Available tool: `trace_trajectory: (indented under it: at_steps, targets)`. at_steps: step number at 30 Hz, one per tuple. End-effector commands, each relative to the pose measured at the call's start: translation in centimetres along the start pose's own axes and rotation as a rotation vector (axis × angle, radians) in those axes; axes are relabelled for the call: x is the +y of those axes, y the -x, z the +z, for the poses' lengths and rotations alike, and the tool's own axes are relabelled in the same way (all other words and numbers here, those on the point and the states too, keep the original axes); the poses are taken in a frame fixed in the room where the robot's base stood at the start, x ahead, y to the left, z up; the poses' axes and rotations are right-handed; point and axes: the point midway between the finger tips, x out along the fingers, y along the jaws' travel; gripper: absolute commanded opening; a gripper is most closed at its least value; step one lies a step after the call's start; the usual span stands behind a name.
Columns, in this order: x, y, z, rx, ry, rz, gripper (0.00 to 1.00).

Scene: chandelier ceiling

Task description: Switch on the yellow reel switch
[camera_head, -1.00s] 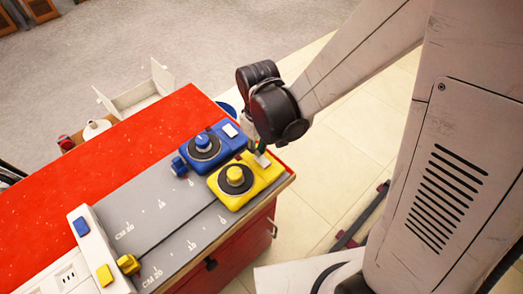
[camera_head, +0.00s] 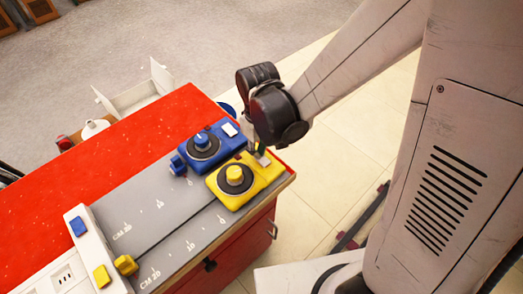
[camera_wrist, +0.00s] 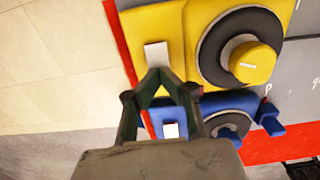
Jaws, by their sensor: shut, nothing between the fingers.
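The yellow reel (camera_head: 218,183) sits on the grey mat near the right end of the red-topped bench, with a black drum and a yellow knob. Its white rocker switch (camera_wrist: 156,55) is on the yellow body, left of the drum in the wrist view. My gripper (camera_wrist: 159,72) is shut and empty, with its tips at the near edge of that switch. I cannot tell whether they press it. In the head view my gripper (camera_head: 260,155) is over the reel's upper right corner and partly hides the switch.
A blue reel (camera_head: 213,147) with its own white switch stands close beside the yellow one. A dark cable runs from the yellow reel to a yellow plug (camera_head: 125,265). A white socket strip (camera_head: 86,247) with blue and yellow buttons lies at the left.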

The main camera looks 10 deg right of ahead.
Motion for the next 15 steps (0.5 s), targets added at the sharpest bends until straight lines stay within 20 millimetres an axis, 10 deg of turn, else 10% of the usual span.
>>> trace_trajectory:
  at_steps: [15]
  targets:
    - [0.0, -0.57, 0.02, 0.0, 0.0, 0.0, 0.0]
